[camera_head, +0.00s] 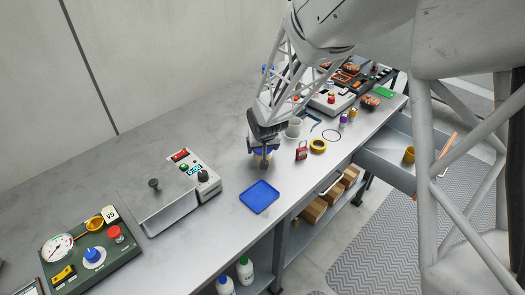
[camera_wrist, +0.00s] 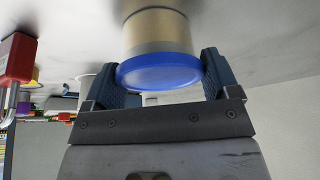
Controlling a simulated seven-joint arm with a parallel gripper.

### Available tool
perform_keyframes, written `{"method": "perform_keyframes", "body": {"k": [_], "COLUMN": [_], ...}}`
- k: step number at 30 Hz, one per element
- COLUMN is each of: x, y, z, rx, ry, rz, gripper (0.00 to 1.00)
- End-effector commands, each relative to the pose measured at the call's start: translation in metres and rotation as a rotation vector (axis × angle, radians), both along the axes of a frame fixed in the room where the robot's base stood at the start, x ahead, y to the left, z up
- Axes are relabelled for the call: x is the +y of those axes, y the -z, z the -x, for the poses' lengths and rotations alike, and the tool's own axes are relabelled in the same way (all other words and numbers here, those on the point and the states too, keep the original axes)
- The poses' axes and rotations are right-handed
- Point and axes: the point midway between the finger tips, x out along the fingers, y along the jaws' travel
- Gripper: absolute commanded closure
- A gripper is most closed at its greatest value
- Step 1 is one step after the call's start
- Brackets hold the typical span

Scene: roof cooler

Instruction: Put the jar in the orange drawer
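The jar (camera_wrist: 158,45) has a beige body and a blue lid. In the wrist view it sits between the two fingers of my gripper (camera_wrist: 160,82), which press close on both sides of the lid with no clear gap. In the head view my gripper (camera_head: 264,160) is low over the bench and hides most of the jar; a bit of blue shows there. I cannot tell whether the jar touches the bench. A drawer (camera_head: 385,162) is pulled out at the right, with an orange front edge (camera_head: 447,145) partly behind my own struts. A yellow mug (camera_head: 408,155) is in it.
A blue tray (camera_head: 259,197) lies in front of my gripper. A red padlock (camera_head: 301,151), a yellow tape roll (camera_head: 318,146) and a white mug (camera_head: 293,128) are right of it. A grey lidded box (camera_head: 160,203) stands left. Cartons (camera_head: 314,210) sit on the shelf below.

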Motion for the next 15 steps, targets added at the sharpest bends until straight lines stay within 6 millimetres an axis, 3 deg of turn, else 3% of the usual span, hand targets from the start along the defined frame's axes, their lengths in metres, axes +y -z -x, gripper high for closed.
{"method": "perform_keyframes", "body": {"k": [1, 5, 15], "x": [0.0, 0.0, 0.0001], "y": [0.0, -0.0003, -0.004], "z": [0.0, -0.0001, -0.0003], "rx": [0.0, 0.0, -0.001], "ry": [0.0, 0.0, 0.0], "rz": [0.0, 0.0, 0.0], "gripper": [0.37, 0.53, 0.53]}}
